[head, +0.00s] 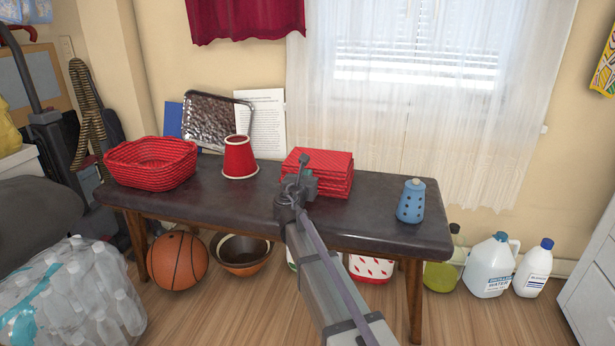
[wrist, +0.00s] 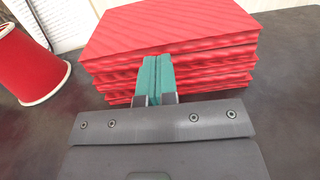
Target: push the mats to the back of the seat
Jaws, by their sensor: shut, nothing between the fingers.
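The mats (head: 325,163) are a stack of several red ribbed squares on the dark bench seat (head: 374,203), right of the seat's middle. In the wrist view the stack (wrist: 172,32) fills the upper middle, with its layered front side facing me. My gripper (head: 304,160) is at the front of the stack. In the wrist view its green fingertips (wrist: 157,62) are together, with nothing between them, in front of the stack's front side. I cannot tell whether they touch it. The fingers and my arm hide part of the stack's front.
A red cup (head: 240,157) stands left of the mats, and a red basket (head: 152,163) is farther left. A blue container (head: 411,202) stands to the right. A metallic tray (head: 215,122) and a printed sheet (head: 262,120) lean at the back. White curtains (head: 400,130) hang behind.

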